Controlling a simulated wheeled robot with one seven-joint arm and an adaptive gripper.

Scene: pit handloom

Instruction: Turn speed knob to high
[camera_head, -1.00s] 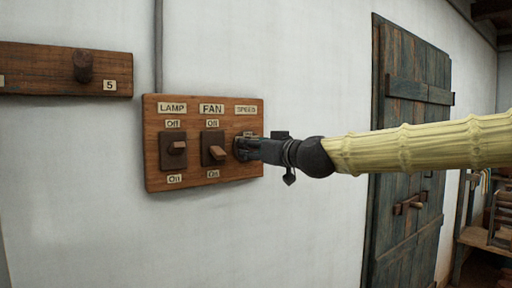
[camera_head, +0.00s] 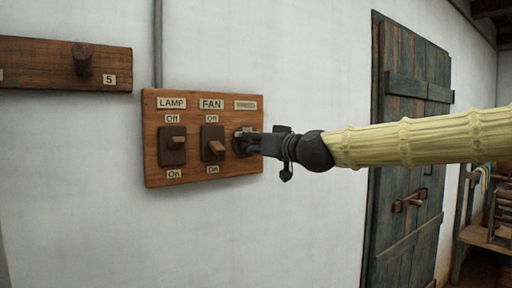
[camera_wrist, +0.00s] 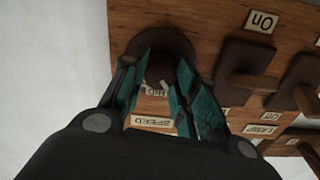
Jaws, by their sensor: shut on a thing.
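The speed knob (camera_head: 239,143) is a dark round knob at the right of the wooden switch board (camera_head: 192,181), under the SPEED label (camera_head: 245,105). In the head view my gripper (camera_head: 248,143) reaches it from the right and covers most of it. In the wrist view the knob (camera_wrist: 160,60) sits between the teal-padded fingers of my gripper (camera_wrist: 165,80), which are shut on it. The wrist view shows the board upside down, with the SPEED label (camera_wrist: 152,122) below the knob. The knob's setting is hidden by the fingers.
The lamp switch (camera_head: 173,146) and fan switch (camera_head: 213,146) are left of the knob, close to my gripper. A peg rail (camera_head: 40,64) is at upper left. A wooden door (camera_head: 405,130) and a shelf (camera_head: 485,238) stand at right. The wall below the board is clear.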

